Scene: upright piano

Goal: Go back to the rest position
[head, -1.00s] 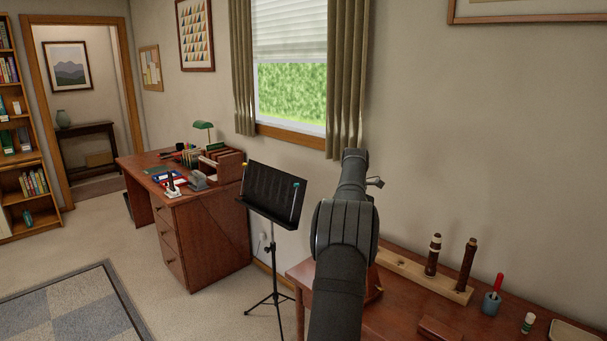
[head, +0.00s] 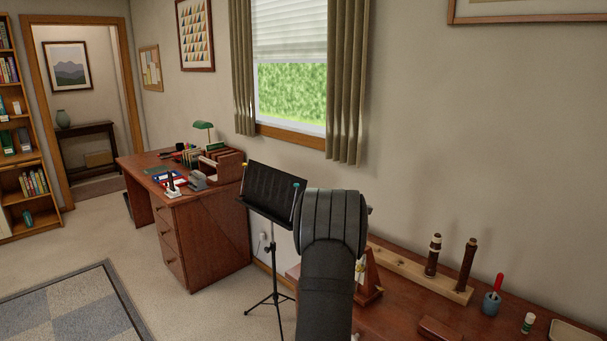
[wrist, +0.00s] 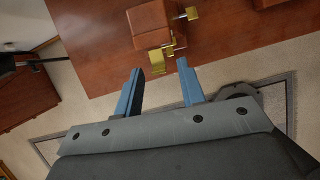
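My gripper (wrist: 161,85) shows in the wrist view with its two blue fingers spread apart and nothing between them. Beyond the fingertips is a reddish-brown wooden block with brass fittings (wrist: 150,22) on the wooden table top (wrist: 220,50). In the head view my arm rises from the bottom centre and hides my gripper.
The side table (head: 390,318) holds a wooden rack (head: 420,277) with two dark upright pieces, a blue pot (head: 491,303) and a small green-and-white bottle (head: 528,323). A black music stand (head: 270,195) is close left of my arm. The wall and window are behind.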

